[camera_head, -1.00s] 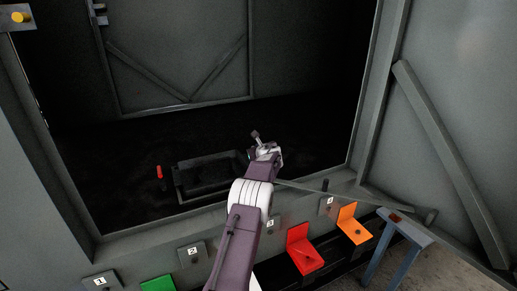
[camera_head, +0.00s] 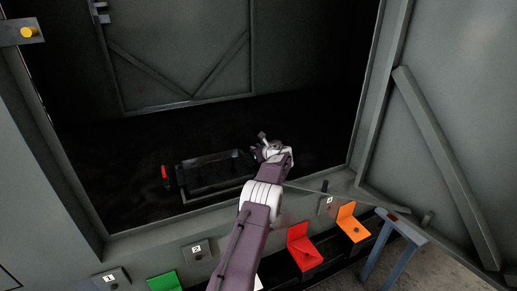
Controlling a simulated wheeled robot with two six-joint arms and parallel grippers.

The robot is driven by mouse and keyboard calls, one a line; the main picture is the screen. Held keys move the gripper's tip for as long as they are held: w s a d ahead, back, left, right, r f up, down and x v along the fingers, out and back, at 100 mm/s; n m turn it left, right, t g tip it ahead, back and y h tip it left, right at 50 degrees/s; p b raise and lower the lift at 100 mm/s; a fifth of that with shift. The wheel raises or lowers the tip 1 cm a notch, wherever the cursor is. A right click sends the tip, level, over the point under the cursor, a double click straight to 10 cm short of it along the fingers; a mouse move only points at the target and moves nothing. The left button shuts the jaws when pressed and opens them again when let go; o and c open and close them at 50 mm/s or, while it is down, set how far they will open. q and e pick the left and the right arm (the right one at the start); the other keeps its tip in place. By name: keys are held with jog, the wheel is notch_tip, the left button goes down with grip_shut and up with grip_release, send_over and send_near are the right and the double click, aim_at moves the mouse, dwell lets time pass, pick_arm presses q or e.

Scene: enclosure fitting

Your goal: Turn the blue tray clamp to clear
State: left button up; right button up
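The dark tray (camera_head: 183,182) sits on the black floor inside the grey enclosure. A red clamp (camera_head: 165,172) stands at its left end. A small bluish bit (camera_head: 256,153) shows beside the gripper. It may be the blue clamp, but the gripper hides most of that spot. I cannot tell whether the fingers are open or touch it. My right gripper is not in view.
The enclosure's front sill (camera_head: 150,234) runs below the tray. Outside it are numbered plates and green (camera_head: 165,283), red (camera_head: 303,250) and orange (camera_head: 352,224) angled pieces. An open grey door (camera_head: 465,110) and a blue-grey stand (camera_head: 398,240) are at the right.

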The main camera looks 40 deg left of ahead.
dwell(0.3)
pick_arm(q)
jog(key=shift+s+d, duration=0.15)
jog(key=shift+d, duration=0.05)
jog(key=v, duration=0.8)
jog(key=shift+d+b, duration=0.2)
jog(key=shift+b, duration=0.15)
jog(key=shift+s+r, duration=0.1)
